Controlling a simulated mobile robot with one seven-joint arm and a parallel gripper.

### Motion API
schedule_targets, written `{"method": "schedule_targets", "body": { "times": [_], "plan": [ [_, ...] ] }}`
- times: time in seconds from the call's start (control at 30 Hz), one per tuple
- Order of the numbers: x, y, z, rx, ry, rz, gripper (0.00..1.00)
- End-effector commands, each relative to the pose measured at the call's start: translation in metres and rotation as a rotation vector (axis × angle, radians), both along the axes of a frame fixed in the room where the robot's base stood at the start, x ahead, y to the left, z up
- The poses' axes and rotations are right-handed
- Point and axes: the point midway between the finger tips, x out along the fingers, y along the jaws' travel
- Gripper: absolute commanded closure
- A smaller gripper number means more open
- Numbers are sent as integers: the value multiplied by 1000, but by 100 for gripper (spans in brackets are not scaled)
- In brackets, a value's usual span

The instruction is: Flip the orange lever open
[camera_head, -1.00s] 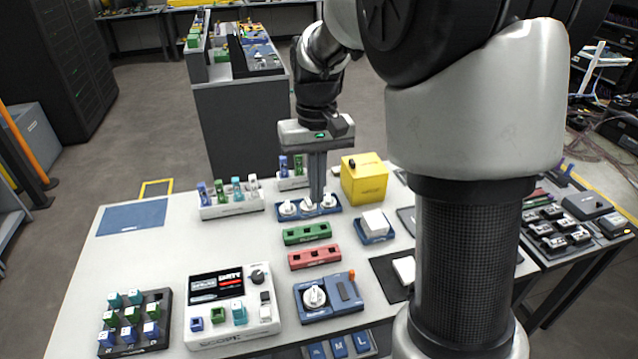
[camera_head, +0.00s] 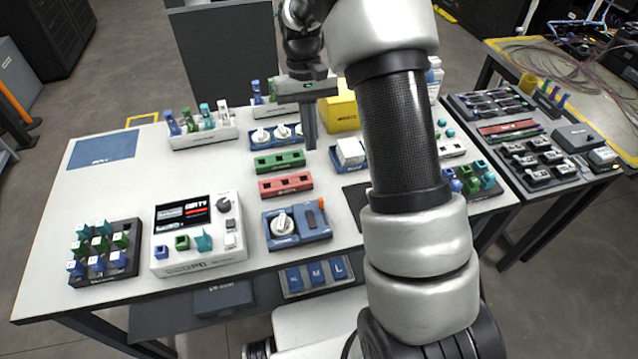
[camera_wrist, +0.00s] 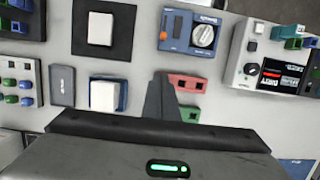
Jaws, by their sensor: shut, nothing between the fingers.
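The orange lever (camera_head: 321,203) stands up at the right end of the blue device (camera_head: 299,234), beside its white round dial (camera_head: 282,223). In the wrist view the orange lever (camera_wrist: 163,36) is a small spot on the left edge of the blue device (camera_wrist: 178,44). My gripper (camera_head: 311,147) is shut and empty, pointing down at the right end of the green block, well behind the lever and apart from it. Its fingers (camera_wrist: 160,76) also show in the wrist view, partly covering the green and red blocks.
The green block (camera_head: 264,164) and red block (camera_head: 272,187) lie between my gripper and the blue device. A white-topped blue block (camera_head: 350,152) is close to the right of the fingers. A box with a screen (camera_head: 170,262) stands left of the device. Bare table lies around the device.

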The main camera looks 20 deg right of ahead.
Motion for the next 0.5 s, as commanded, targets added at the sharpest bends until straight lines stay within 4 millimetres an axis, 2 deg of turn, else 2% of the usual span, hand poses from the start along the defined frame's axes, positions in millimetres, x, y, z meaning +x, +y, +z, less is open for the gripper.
{"method": "schedule_targets", "body": {
  "times": [0.13, 0.23, 0.5],
  "plan": [
    [-2, 0, -5, 0, 1, 0, 100],
    [-5, 0, -16, 0, 3, 0, 100],
    [-19, 0, -71, 0, 5, 0, 100]
  ]
}}
